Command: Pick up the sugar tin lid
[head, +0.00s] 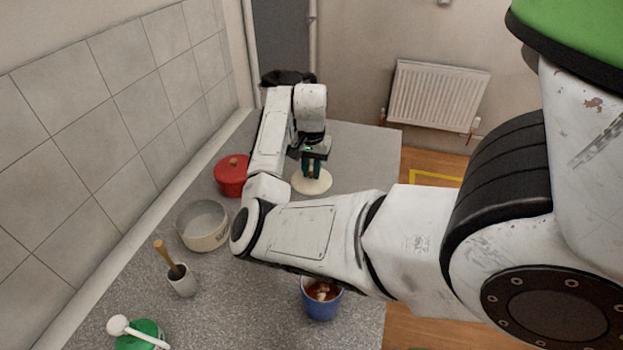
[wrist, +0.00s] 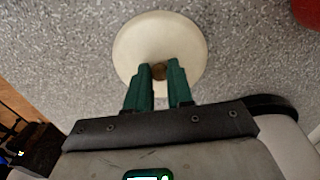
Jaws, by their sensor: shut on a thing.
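The sugar tin lid (head: 312,186) is a round cream disc with a small brown knob. It shows flat near the far end of the grey worktop, and also in the wrist view (wrist: 135,42). My gripper (head: 311,172) is above it with its green fingers pointing down. In the wrist view the fingers (wrist: 161,74) are shut on the knob at the lid's middle. I cannot tell whether the lid touches the worktop. An open cream tin (head: 204,237) with lettering stands to the left, nearer the wall.
A red lidded pot (head: 232,178) stands just left of the lid. A white pot with a wooden-handled tool (head: 183,283), a blue bucket-like pot (head: 321,306) and a green can (head: 140,337) stand nearer. The tiled wall bounds the left; the worktop (head: 360,150) is clear at far right.

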